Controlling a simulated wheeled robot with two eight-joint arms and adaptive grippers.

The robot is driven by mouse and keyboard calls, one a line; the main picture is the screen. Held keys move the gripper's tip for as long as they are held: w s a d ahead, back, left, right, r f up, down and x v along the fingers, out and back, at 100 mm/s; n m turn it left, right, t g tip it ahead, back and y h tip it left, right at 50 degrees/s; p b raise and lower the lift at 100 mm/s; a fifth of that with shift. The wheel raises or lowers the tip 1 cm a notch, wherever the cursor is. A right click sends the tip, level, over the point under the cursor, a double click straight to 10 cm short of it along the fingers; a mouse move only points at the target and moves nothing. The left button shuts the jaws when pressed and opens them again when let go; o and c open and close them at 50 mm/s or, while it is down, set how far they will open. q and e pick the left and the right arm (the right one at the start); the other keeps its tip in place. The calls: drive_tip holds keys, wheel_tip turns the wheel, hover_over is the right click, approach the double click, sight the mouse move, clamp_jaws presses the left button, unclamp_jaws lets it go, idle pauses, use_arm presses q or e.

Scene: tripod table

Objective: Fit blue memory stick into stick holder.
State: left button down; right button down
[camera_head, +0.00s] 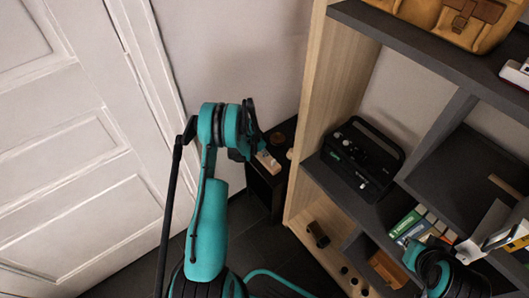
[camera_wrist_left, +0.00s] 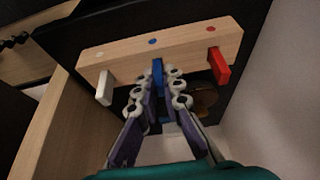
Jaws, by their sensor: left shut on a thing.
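The stick holder (camera_wrist_left: 185,47) is a pale wooden block with a white, a blue and a red dot. In the wrist view a white stick (camera_wrist_left: 104,88) sits at its left part and a red stick (camera_wrist_left: 218,66) at its right part. My left gripper (camera_wrist_left: 160,82) is shut on the blue memory stick (camera_wrist_left: 158,70), below the blue dot. The stick's far end meets the holder's edge; I cannot tell how deep it sits. In the head view the holder (camera_head: 268,161) is small and partly behind my left gripper, whose fingertips are hidden. My right gripper does not show.
The holder is on a dark stand (camera_head: 262,185) between the white door (camera_head: 80,150) and the wooden shelf (camera_head: 322,110). The shelf holds a black radio-like box (camera_head: 360,160), books (camera_head: 410,222) and a tan bag (camera_head: 455,18). Part of my right arm shows at lower right.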

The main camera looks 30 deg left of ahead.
use_arm(q)
drive_tip(key=shift+s+f, duration=0.2)
drive_tip(key=shift+f, duration=0.15)
drive_tip(key=c, duration=1.7)
unclamp_jaws()
drive_tip(key=shift+d, duration=0.1)
drive_tip(key=shift+w+f, duration=0.1)
drive_tip(key=shift+f, duration=0.25)
drive_tip(key=shift+a+r, duration=0.2)
drive_tip(key=shift+r, duration=0.05)
